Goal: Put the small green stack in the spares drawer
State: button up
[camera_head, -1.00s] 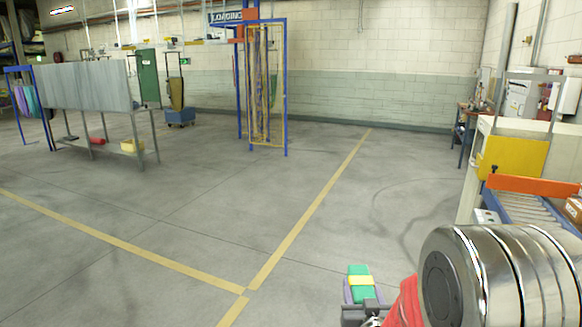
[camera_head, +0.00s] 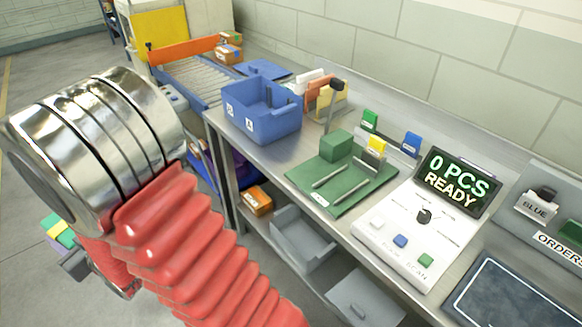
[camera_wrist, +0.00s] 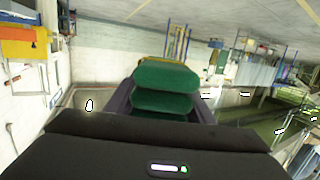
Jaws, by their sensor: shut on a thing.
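In the head view the stack (camera_head: 54,226), with a yellow band, shows at the far left beside my arm, and my gripper (camera_head: 62,242) is partly hidden there. An open grey drawer (camera_head: 303,240) sticks out under the workbench. A second grey drawer-like unit (camera_head: 366,300) is lower and to its right. I can read no spares label on either. My gripper is well left of both, apart from the bench.
The workbench (camera_head: 350,222) carries a blue bin (camera_head: 262,122), a green mat (camera_head: 350,196) with a green block (camera_head: 336,146), and a counter panel (camera_head: 410,240) reading "0 PCS READY". An orange box (camera_head: 256,200) sits on the shelf below. Open floor lies at far left.

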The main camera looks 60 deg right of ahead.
jog(key=s+d+r+m+g+h, duration=0.1)
jog(key=s+d+m+h, duration=0.2)
jog(key=d, duration=0.8)
jog(key=s+d+r+m+h, duration=0.15)
jog(key=d+h, duration=0.25)
jog(key=d, duration=0.8)
jog(key=s+d+r+m+g+h, duration=0.1)
jog(key=s+d+m+g+h, duration=0.15)
jog(key=s+d, duration=0.45)
jog(key=s+d+r+m+g+h, duration=0.1)
jog(key=s+d+m+g+h, duration=0.15)
jog(key=d, duration=0.75)
jog(key=s+d+m+g+h, duration=0.1)
jog(key=s+d+m+g, duration=0.3)
jog(key=s, duration=0.8)
jog(key=s+d+m+g+h, duration=0.1)
jog(key=s+d+m+g, duration=0.4)
jog(key=s, duration=0.7)
jog(key=s+d+m+g+h, duration=0.1)
jog(key=s+d+m+g, duration=0.3)
jog(key=s+g, duration=0.3)
jog(key=s+d, duration=0.1)
jog(key=s, duration=0.3)
jog(key=shift+s+d+r+g, duration=0.15)
jog(key=shift+s+r+g, duration=0.15)
jog(key=shift+s+r, duration=0.1)
jog(key=shift+f, duration=2.95)
